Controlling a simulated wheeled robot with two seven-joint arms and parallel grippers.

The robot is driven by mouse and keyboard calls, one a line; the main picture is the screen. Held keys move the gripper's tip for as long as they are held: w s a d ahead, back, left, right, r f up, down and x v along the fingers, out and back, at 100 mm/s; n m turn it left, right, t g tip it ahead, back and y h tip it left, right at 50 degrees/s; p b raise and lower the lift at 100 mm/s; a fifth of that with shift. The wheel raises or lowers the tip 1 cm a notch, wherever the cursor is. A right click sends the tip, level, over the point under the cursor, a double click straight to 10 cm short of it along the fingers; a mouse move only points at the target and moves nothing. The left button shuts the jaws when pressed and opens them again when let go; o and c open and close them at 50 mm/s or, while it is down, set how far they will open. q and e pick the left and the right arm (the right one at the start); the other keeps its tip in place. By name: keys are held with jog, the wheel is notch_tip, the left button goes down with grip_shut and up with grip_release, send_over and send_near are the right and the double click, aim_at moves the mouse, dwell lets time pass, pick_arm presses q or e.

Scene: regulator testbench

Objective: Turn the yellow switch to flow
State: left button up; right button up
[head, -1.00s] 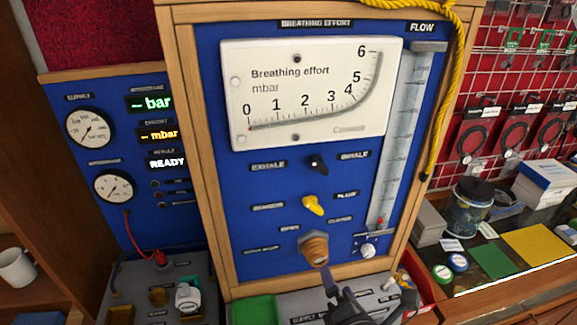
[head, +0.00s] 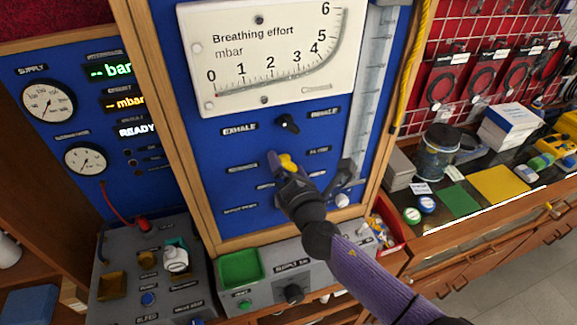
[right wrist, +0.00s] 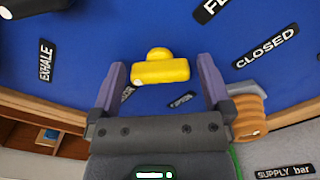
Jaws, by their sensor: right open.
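The yellow switch (head: 288,162) sits on the blue front panel below the black exhale/inhale switch (head: 288,123). My right gripper (head: 281,163) is at the yellow switch and partly covers it. In the right wrist view the yellow switch (right wrist: 160,71) shows as a bar lying across the gap between the open fingers of my right gripper (right wrist: 163,78). The bar is near the fingertips; I cannot tell whether they touch it. A label at the top edge, starting "FL", is cut off (right wrist: 210,9). My left gripper is not in view.
A brass fitting (right wrist: 250,115) is close beside the right finger in the wrist view. A closed label (right wrist: 265,48) is above it. The breathing effort gauge (head: 270,55) is higher on the panel. A grey box with a green tray (head: 240,268) stands below the panel.

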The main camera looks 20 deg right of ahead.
jog(key=c, duration=1.1)
jog(key=m+b, duration=0.1)
jog(key=m, duration=0.3)
jog(key=shift+f+m, duration=0.1)
jog(key=shift+m, duration=0.2)
jog(key=m+b, duration=0.1)
jog(key=m, duration=0.3)
jog(key=shift+m, duration=0.3)
jog(key=m, duration=0.4)
jog(key=shift+m+p, duration=0.35)
jog(key=shift+m, duration=1.95)
